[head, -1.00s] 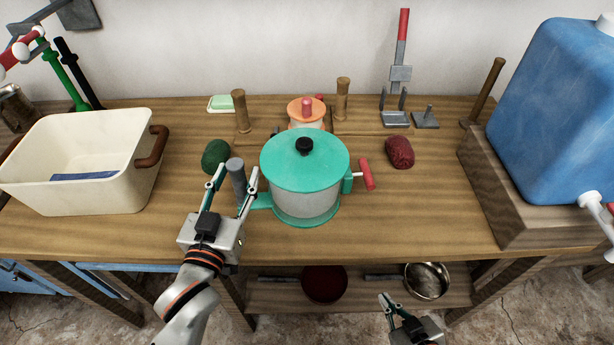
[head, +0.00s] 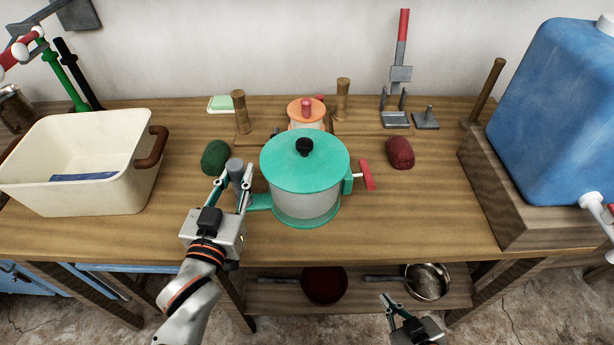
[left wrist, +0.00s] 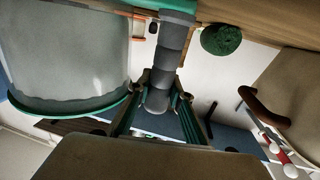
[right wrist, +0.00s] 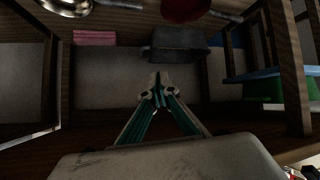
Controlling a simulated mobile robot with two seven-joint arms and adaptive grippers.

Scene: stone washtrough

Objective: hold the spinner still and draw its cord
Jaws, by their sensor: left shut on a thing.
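The salad spinner has a teal lid with a black knob (head: 303,175), a clear bowl and a teal base, and stands on the wooden table. Its red cord handle (head: 367,175) sits at its right side, next to a teal housing. A grey upright post (head: 235,168) rises at its left, by a teal arm from the base; the post also shows in the left wrist view (left wrist: 166,65). My left gripper (head: 232,182) is shut on this post. My right gripper (head: 388,299) is empty and low in front of the table; its fingertips meet in the right wrist view (right wrist: 160,86).
A cream tub (head: 80,190) stands at left and a blue tank (head: 555,110) on a wooden stand at right. A green lump (head: 216,156) and a dark red lump (head: 400,152) lie beside the spinner. An orange-lidded pot (head: 306,110) is behind.

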